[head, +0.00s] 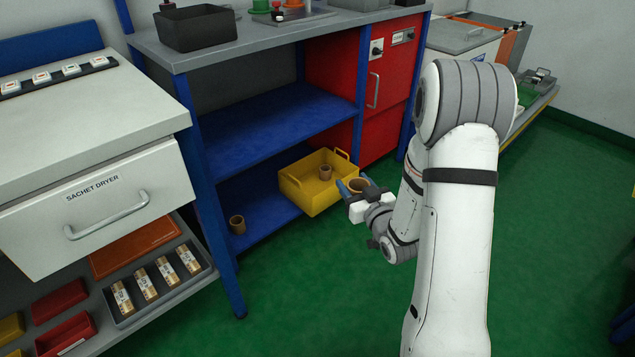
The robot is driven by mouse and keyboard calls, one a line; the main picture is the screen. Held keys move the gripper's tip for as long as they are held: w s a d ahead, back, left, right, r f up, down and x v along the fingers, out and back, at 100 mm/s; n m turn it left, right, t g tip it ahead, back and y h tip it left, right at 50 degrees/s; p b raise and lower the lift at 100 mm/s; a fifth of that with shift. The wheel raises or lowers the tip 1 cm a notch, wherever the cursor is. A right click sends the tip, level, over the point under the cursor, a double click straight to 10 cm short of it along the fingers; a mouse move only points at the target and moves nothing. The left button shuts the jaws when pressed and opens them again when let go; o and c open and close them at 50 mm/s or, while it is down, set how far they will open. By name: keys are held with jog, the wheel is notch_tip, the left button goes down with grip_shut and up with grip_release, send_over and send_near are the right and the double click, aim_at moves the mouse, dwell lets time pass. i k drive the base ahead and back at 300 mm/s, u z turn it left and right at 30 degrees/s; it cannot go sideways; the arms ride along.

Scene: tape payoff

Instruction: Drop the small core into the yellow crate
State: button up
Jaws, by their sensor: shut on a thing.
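My gripper (355,185), with blue fingertips, is shut on a brown, hollow core (358,186). It holds the core beside the right front side of the yellow crate (309,203), apart from the crate's middle as seen here. The yellow crate sits on the lower blue shelf at its front edge. A brown core (325,173) stands inside the crate. Another brown core (237,224) stands on the lower shelf, left of the crate. The lower part of the held core is hidden by my gripper. I cannot tell exactly how the cores compare in size.
The blue upper shelf (270,125) and a grey worktop lie above the crate. A red cabinet (385,90) stands behind it to the right. A blue leg (220,240) and the sachet dryer (95,200) are at left. Green floor in front is clear.

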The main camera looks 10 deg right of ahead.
aim_at(323, 188)
jog(key=i, duration=1.45)
jog(key=u, duration=0.05)
